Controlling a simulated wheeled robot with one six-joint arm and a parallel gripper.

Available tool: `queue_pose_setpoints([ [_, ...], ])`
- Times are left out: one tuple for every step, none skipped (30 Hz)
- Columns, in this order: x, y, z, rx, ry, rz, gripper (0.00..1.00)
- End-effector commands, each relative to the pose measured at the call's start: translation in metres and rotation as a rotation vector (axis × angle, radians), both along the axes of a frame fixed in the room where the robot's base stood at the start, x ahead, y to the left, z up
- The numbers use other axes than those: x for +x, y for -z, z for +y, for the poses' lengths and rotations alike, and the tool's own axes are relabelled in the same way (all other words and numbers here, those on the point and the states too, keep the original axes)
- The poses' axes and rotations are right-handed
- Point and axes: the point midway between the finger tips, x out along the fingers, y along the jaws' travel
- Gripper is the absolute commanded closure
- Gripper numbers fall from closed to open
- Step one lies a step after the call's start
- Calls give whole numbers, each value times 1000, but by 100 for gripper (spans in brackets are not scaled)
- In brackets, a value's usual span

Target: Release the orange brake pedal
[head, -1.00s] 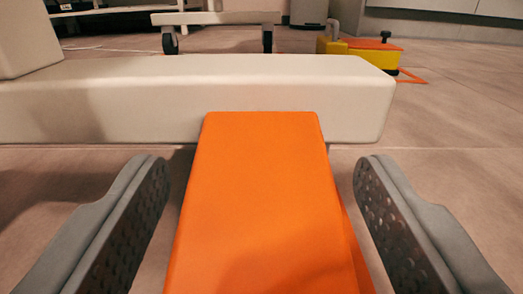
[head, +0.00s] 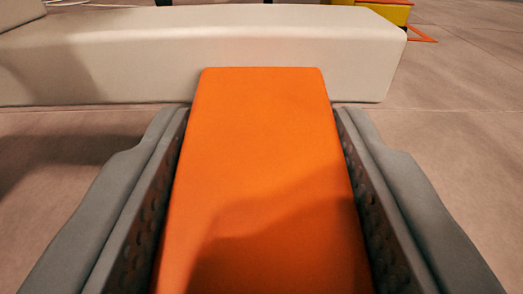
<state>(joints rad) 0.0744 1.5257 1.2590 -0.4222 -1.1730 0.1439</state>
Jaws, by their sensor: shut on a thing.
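The orange brake pedal (head: 262,150) is a flat, long slab in the middle of the head view. Its far end meets the front of a cream base beam (head: 200,62). My gripper (head: 263,118) has one finger along each long side of the pedal, and both fingers touch its edges. The gripper is shut on the pedal. A dark shadow falls across the near part of the pedal. The pedal's near end is cut off by the bottom of the picture.
The cream beam lies across the view behind the pedal. The tiled floor (head: 460,150) is clear to the right.

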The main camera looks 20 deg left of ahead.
Motion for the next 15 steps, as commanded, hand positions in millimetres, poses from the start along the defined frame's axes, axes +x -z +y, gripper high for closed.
queue_pose_setpoints([
  [0,-3,0,-8,0,25,97],
  [0,-4,0,-14,0,42,97],
  [0,-5,0,-22,0,67,97],
  [0,-6,0,-28,0,84,97],
  [0,-7,0,-35,-1,104,97],
  [-1,-8,0,-43,-1,131,97],
  [0,-9,0,-49,0,152,97],
  [0,-10,0,-56,0,171,97],
  [0,-11,0,-64,0,197,97],
  [0,-12,0,-70,0,215,97],
  [0,-13,0,-77,0,234,97],
  [0,-14,0,-85,0,257,97],
  [0,-14,0,-90,0,275,97],
  [0,-15,0,-94,0,290,97],
  [0,-16,0,-101,0,311,97],
])
